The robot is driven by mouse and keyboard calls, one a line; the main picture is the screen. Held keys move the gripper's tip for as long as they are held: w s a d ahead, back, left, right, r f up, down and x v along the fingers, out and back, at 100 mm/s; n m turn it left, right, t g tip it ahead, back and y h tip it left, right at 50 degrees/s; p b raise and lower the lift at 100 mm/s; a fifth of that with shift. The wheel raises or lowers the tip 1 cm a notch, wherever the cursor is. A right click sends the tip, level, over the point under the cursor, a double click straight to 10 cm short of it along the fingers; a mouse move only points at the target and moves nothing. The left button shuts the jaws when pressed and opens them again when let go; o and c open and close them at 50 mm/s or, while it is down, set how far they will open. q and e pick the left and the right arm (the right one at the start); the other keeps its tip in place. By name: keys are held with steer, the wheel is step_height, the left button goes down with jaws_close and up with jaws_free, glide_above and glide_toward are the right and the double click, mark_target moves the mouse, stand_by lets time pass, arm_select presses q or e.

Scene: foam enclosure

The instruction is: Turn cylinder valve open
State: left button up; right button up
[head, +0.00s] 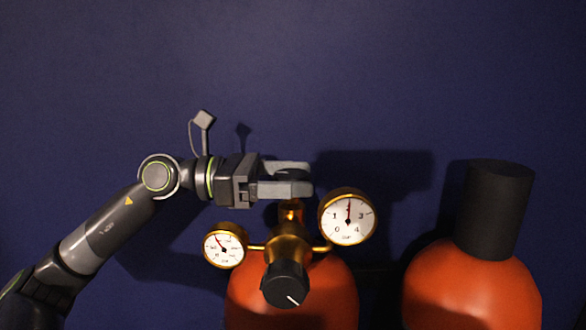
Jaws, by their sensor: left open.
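An orange-red gas cylinder (335,292) stands at the lower middle. A brass regulator (288,248) sits on its top, with a small gauge (225,246) on the left and a larger gauge (348,217) on the right. A black knob (285,285) with a white mark faces me on the regulator. My left gripper (308,178) is open, its fingers pointing right, just above the regulator at the cylinder's top. The valve handle itself cannot be made out; the gripper may hide it. My right gripper is not in view.
A second orange-red cylinder (470,290) with a black cap (494,210) stands at the right. A plain dark blue wall (300,70) fills the background. The space above the cylinders is clear.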

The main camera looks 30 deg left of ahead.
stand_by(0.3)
arm_select(q)
steer(key=c, duration=1)
steer(key=shift+o, duration=0.2)
steer(key=shift+n+t+y, duration=0.3)
steer(key=shift+n+t, duration=0.1)
steer(key=shift+t, duration=0.1)
steer(key=shift+n+t+y, duration=0.4)
steer(key=shift+t, duration=0.3)
steer(key=shift+d+f+n+t+y+b, duration=0.1)
steer(key=shift+n+t+y+b, duration=0.8)
steer(key=shift+n+t, duration=0.15)
steer(key=shift+n+t+y+b, duration=1.15)
steer(key=shift+y+b, duration=0.35)
steer(key=shift+b, duration=0.5)
